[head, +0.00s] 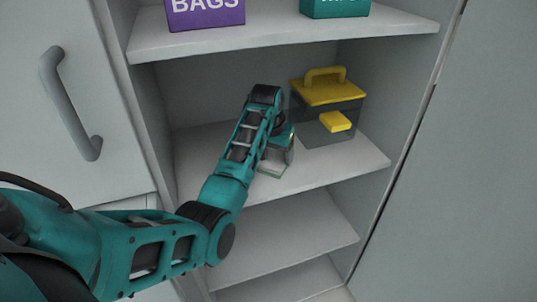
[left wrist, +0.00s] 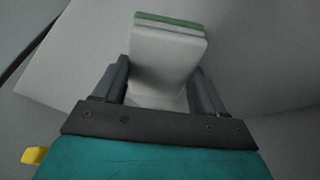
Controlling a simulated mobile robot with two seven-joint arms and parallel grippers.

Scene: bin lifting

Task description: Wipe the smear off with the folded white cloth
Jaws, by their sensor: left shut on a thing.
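My left gripper (head: 281,150) reaches into the middle compartment of the open cabinet, low over the shelf board (head: 350,176). It is shut on the folded white cloth (left wrist: 168,50), which shows a green strip along its far edge. The cloth's two sides sit between the dark fingers in the left wrist view. In the head view the cloth (head: 274,169) is partly hidden by my gripper and is close to the board; I cannot tell whether it touches. I see no smear in either view. My right gripper is not in view.
A see-through box with a yellow lid and handle (head: 327,91) stands on the same shelf, close to the right of my gripper. A purple box (head: 205,13) and a teal box (head: 334,8) stand on the shelf above. A closed door with a grey handle (head: 68,105) is at left.

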